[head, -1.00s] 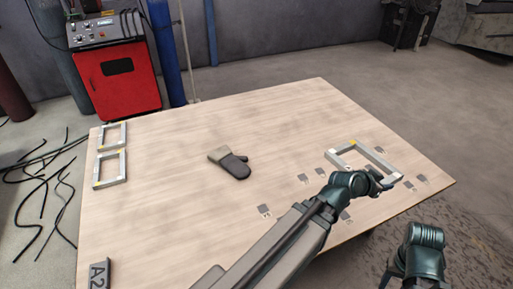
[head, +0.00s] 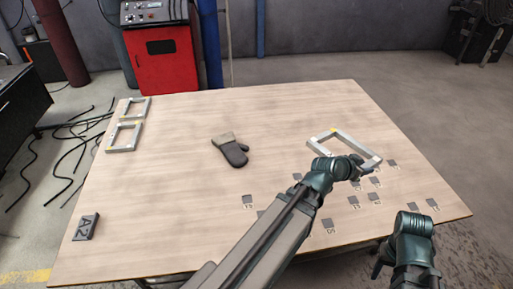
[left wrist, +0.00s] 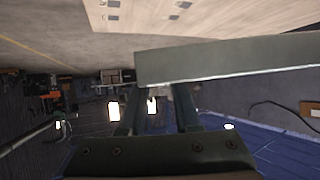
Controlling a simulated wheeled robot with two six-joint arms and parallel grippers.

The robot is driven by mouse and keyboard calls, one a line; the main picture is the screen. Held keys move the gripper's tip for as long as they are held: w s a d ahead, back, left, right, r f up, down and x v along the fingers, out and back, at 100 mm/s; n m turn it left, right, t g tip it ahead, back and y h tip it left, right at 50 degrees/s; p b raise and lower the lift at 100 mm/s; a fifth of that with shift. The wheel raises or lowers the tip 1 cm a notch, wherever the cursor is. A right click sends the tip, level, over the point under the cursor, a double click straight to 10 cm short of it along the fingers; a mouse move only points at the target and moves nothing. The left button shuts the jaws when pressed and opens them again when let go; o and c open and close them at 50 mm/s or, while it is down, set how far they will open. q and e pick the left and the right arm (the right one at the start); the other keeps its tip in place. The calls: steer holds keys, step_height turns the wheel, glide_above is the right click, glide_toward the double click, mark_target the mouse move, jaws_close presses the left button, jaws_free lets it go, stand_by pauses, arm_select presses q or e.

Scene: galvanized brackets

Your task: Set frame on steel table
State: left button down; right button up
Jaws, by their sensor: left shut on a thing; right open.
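A grey metal rectangular frame (head: 360,146) with a yellow mark is at the right of the wood-topped table in the head view. My left gripper (head: 359,167) is shut on its near side. One bar of the frame (left wrist: 230,62) runs across the left wrist view at the fingers of my left gripper (left wrist: 158,100). It appears held above the tabletop. My right gripper (head: 379,265) is open and empty at the lower right, by the table's near edge; its fingers show only partly. A dark bench (head: 22,112) stands at the left edge, possibly the steel table.
Two similar frames (head: 125,137) lie at the wooden table's (head: 180,200) far left. Several small plates (head: 330,226) are scattered at right. An A2 block (head: 86,227) sits at near left. Black cables (head: 60,150) lie on the floor.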

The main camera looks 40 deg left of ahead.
arm_select(q)
steer(key=a+f+n+y+b, duration=0.1)
steer(key=a+f+b, duration=0.5)
steer(key=a, duration=0.6)
steer(key=s+a+f+n+y+b, duration=0.1)
steer(key=a+f+b, duration=0.5)
steer(key=a, duration=0.7)
steer(key=a+f+n+y+b, duration=0.1)
steer(key=a+f+b, duration=0.5)
steer(key=a, duration=0.7)
steer(key=shift+s+f+n+t+y, duration=0.3)
steer(key=shift+s+f+n+y, duration=0.1)
steer(key=shift+f+y, duration=0.4)
steer(key=shift+s+a, duration=0.15)
steer(key=shift+a, duration=0.25)
steer(key=b, duration=0.2)
glide_above(293, 160)
steer(key=shift+a+f, duration=0.15)
steer(key=shift+f, duration=0.6)
step_height(293, 160, down, 4)
steer(key=b, duration=0.3)
steer(key=shift+r+b, duration=0.15)
steer(key=shift+b, duration=0.15)
steer(key=shift+r, duration=0.1)
